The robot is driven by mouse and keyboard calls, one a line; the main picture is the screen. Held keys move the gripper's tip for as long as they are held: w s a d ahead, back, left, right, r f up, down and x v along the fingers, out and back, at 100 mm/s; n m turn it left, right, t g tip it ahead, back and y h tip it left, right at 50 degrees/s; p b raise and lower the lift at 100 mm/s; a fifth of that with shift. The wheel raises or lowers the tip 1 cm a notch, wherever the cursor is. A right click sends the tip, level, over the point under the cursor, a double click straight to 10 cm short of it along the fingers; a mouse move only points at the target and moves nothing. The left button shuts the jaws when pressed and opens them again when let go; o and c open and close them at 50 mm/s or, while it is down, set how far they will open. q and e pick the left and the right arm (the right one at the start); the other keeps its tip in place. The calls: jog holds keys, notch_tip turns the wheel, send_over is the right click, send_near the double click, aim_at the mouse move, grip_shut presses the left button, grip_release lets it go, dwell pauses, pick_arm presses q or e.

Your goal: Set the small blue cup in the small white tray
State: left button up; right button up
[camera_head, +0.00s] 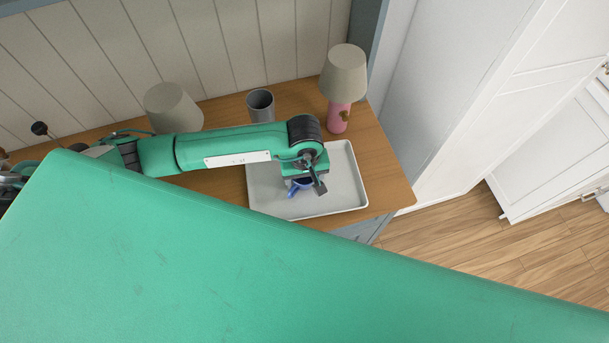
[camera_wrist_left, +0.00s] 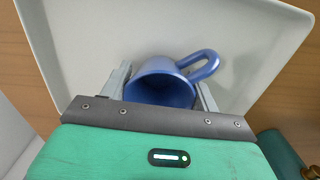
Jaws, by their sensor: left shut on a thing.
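The small blue cup (camera_head: 299,186) is over the white tray (camera_head: 341,182) on the wooden counter. In the left wrist view the cup (camera_wrist_left: 163,84) sits between the two fingers of my left gripper (camera_wrist_left: 165,90), with its handle toward the upper right. My left gripper (camera_head: 307,184) is shut on the cup, inside the tray's outline. The pale tray floor (camera_wrist_left: 105,35) lies behind the cup in the wrist view. I cannot tell whether the cup touches the tray floor. My gripper hides part of the cup in the head view. My right gripper is not in view.
A pink lamp (camera_head: 338,117) with a beige shade stands behind the tray's right end. A dark grey cup (camera_head: 260,107) stands behind the tray. A second beige shade (camera_head: 174,107) is behind my left arm. The counter's right edge lies just beyond the tray.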

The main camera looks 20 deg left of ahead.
pick_arm(q)
jog(key=shift+f, duration=0.2)
jog(key=o, duration=0.9)
jog(key=shift+o, duration=0.7)
jog(key=shift+w, duration=0.15)
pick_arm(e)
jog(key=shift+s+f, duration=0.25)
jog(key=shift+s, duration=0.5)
pick_arm(q)
jog(key=shift+r, duration=0.1)
jog(key=shift+r, duration=0.15)
notch_tip(320, 180, up, 12)
jog(key=p, duration=0.4)
jog(key=shift+p, duration=0.3)
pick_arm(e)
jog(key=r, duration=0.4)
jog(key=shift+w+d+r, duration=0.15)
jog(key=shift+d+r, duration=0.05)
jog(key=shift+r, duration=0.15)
